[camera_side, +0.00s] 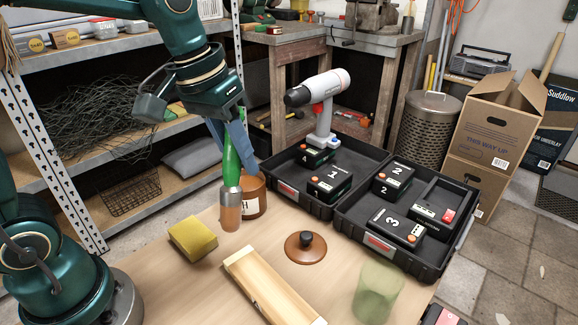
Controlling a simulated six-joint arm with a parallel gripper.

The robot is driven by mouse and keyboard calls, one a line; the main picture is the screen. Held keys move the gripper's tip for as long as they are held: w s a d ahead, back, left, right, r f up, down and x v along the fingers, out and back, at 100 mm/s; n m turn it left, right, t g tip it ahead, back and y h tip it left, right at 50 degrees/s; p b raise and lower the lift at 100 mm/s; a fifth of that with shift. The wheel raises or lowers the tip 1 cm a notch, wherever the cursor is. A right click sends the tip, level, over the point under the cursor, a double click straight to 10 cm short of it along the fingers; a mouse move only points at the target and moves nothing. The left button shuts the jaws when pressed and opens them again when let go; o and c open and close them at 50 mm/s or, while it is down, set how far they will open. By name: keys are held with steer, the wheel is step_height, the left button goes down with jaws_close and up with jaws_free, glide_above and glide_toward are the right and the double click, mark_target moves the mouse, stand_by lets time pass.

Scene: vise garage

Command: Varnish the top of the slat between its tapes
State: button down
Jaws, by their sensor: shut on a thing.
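My gripper (232,140) is shut on the green handle of a brush (231,162). The brush hangs nearly upright, bristles down, at the left front of the amber-brown pot (256,197). It overlaps the pot's left edge in the picture, with the bristles outside the pot; I cannot tell whether they touch the table. The pot is open and part of its label shows.
A brown lid (305,254) with a black knob lies right of the pot. A yellow sponge (193,237) lies left of the brush, and a translucent green cup (378,292) stands at right. A black case (345,212) with a drill (318,95) and batteries lies behind.

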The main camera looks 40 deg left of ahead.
steer(key=shift+r, duration=0.35)
steer(key=shift+f, duration=3.7)
steer(key=shift+d, duration=8.45)
steer(key=shift+a, duration=8.4)
step_height(320, 180, up, 7)
steer(key=shift+w+r, duration=0.2)
steer(key=shift+w, duration=0.2)
